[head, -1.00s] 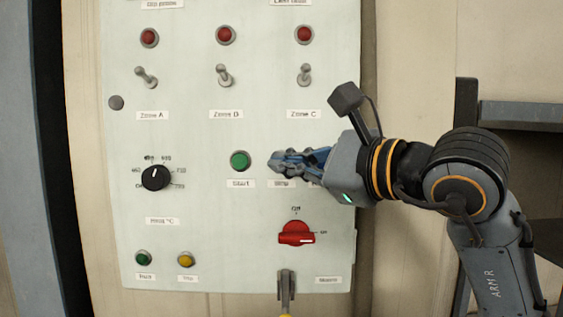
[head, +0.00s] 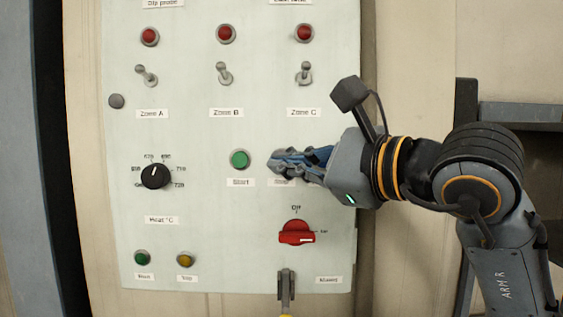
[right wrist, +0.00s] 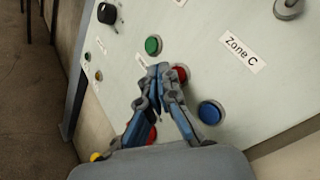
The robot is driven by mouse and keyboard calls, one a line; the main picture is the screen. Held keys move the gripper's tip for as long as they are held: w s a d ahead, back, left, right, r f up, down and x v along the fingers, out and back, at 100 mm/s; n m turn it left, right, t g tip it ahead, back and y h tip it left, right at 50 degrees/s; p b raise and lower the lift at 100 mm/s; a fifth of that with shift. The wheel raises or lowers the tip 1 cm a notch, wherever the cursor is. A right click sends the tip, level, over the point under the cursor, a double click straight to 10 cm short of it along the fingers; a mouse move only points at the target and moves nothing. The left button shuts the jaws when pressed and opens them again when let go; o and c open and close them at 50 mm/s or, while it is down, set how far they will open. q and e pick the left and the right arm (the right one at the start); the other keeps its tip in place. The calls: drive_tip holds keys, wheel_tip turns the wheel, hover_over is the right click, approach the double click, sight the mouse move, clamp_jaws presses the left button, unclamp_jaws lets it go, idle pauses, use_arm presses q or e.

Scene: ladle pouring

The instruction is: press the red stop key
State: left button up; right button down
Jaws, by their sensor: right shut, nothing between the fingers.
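The red stop key (right wrist: 181,73) shows in the right wrist view, partly covered by my right gripper's fingertips. In the head view it is hidden behind the fingers, above the Stop label (head: 281,182). My right gripper (head: 276,163) is shut and empty, reaching in from the right across the panel. Its fingertips (right wrist: 164,73) are at the key's left edge in the right wrist view. I cannot tell whether they touch the key. My left gripper is not in view.
The green Start button (head: 240,160) is just left of my fingertips. A blue button (right wrist: 210,112) lies on the key's other side. A red rotary switch (head: 296,233) is below my gripper. Toggle switches (head: 305,73) are above on the panel (head: 200,215).

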drive_tip(key=s+b, duration=0.2)
drive_tip(key=s, duration=0.3)
idle(0.3)
idle(0.5)
